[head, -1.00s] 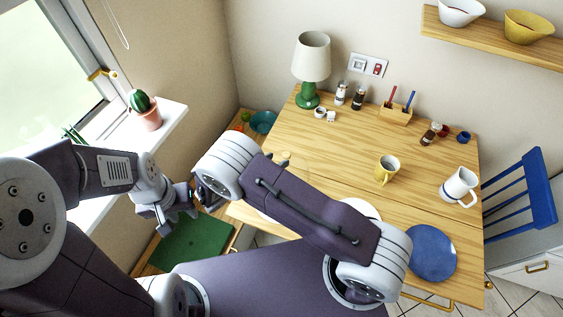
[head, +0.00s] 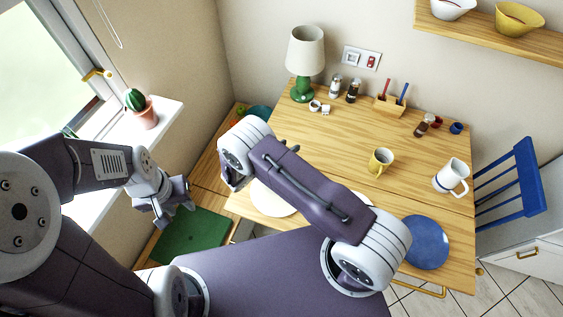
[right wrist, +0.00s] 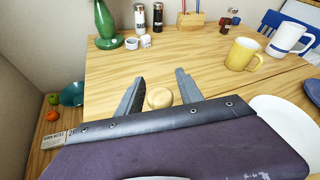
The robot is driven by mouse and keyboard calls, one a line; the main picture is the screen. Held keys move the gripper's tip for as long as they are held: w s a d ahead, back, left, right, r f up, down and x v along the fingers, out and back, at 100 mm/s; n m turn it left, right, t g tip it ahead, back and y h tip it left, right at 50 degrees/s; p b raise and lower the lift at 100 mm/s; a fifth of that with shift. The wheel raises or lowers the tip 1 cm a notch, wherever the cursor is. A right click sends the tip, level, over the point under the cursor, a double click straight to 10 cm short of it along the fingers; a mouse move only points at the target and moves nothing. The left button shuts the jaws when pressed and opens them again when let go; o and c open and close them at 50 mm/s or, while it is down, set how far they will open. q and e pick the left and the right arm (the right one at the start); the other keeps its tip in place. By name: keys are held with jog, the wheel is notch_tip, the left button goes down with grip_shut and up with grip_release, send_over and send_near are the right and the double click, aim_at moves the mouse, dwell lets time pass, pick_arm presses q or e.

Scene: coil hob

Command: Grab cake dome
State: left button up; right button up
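A round, pale wooden knob (right wrist: 160,97) shows between the fingers of my right gripper (right wrist: 160,77) in the right wrist view. It looks like the knob of the cake dome; no dome wall can be made out. The right fingers are spread, with a gap on both sides of the knob, and do not appear to touch it.
A white plate (head: 270,200) and a blue plate (head: 427,243) lie along the table's near side. A yellow mug (head: 380,161), a white jug (head: 452,177) and a green lamp (head: 303,88) stand farther back. The middle of the wooden table (head: 330,140) is clear.

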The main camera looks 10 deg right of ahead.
grip_shut()
dwell(1.2)
